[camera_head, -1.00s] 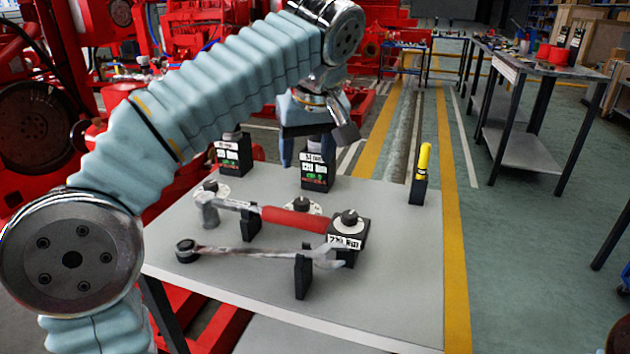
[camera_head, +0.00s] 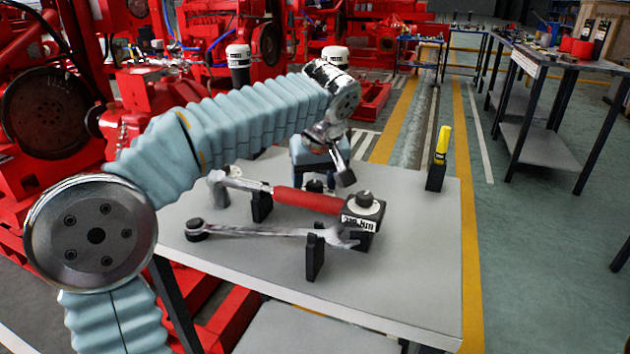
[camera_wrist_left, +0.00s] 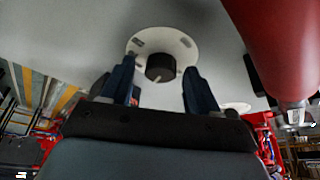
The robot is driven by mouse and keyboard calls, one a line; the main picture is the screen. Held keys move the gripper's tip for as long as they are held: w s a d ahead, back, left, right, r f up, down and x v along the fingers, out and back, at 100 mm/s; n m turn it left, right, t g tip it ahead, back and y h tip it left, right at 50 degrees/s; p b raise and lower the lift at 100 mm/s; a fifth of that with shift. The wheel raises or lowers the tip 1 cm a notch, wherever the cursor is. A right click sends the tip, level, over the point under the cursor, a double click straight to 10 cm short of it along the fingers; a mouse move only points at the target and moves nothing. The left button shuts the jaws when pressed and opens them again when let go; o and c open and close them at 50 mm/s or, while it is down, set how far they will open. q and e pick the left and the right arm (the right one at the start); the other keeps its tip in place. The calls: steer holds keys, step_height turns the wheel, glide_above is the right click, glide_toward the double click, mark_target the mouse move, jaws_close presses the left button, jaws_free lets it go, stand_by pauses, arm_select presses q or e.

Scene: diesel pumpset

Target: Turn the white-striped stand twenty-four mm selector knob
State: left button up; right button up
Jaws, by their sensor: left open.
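A round black selector knob (camera_wrist_left: 160,67) with a light mark sits on a white dial plate (camera_wrist_left: 178,44) in the left wrist view. My left gripper (camera_wrist_left: 160,88) is open, its two blue-grey fingers on either side of the knob in that picture; I cannot tell whether they touch it. Another black knob (camera_head: 364,197) on a white dial tops a labelled black stand at the right. The label is too blurred to read. My right gripper is out of view.
A red-handled tool (camera_head: 308,200) and a wrench (camera_head: 265,231) lie on black holders on the grey table (camera_head: 405,270). A yellow-topped item (camera_head: 442,145) stands at the right edge. Two white-capped black containers (camera_head: 238,65) stand behind the arm. The table's right front is clear.

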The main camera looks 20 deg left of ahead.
arm_select(q)
steer(key=c, duration=1)
steer(key=shift+c, duration=0.2)
steer(key=shift+m, duration=0.3)
steer(key=m+t+h, duration=0.1)
steer(key=m, duration=0.2)
steer(key=m+h+p, duration=0.1)
steer(key=m, duration=0.1)
steer(key=shift+a+r+m, duration=0.1)
steer(key=shift+m, duration=0.2)
steer(key=m+h+p, duration=0.1)
steer(key=m, duration=0.2)
steer(key=shift+m+h+p, duration=0.3)
steer(key=shift+a+m+g+h+p, duration=0.1)
steer(key=shift+m+g+h+p, duration=0.45)
steer(key=shift+m, duration=1.35)
steer(key=shift+t+h, duration=0.25)
steer(key=shift+t, duration=0.1)
